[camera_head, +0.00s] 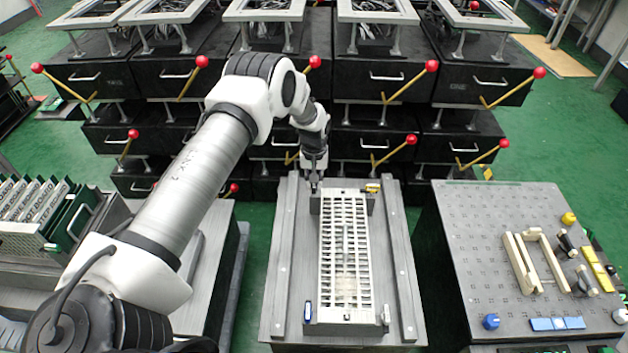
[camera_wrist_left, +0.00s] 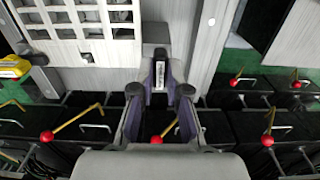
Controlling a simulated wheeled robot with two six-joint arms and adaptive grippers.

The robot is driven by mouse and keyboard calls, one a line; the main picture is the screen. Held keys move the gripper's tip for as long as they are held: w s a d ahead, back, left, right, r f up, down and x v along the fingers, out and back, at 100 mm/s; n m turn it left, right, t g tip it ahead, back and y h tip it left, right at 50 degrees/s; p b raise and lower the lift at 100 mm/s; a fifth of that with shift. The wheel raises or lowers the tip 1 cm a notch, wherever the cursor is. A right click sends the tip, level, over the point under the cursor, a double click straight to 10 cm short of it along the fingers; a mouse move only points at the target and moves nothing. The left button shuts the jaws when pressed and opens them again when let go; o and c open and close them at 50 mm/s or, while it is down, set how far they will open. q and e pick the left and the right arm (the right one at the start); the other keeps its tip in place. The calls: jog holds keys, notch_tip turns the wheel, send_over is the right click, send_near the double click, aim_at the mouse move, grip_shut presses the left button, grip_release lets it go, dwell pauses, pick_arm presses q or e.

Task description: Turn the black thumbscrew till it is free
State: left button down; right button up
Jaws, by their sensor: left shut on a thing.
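A pale slotted frame (camera_head: 344,250) lies on the grey fixture plate (camera_head: 285,285) in the middle of the head view, with clamp blocks at its corners. My left gripper (camera_head: 314,186) is at the frame's far left corner, pointing down. My right gripper is in neither view.
A yellow thumbscrew (camera_head: 372,187) is at the far right corner and a blue one (camera_head: 308,312) at the near left. Black drawer units with red-knobbed levers (camera_head: 432,66) stand behind. A perforated table (camera_head: 480,240) with a cream handle frame (camera_head: 519,264) is at right.

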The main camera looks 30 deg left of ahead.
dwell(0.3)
pick_arm(q)
jog(key=c, duration=1.2)
grip_release()
jog(key=shift+o, duration=0.2)
notch_tip(320, 180, up, 12)
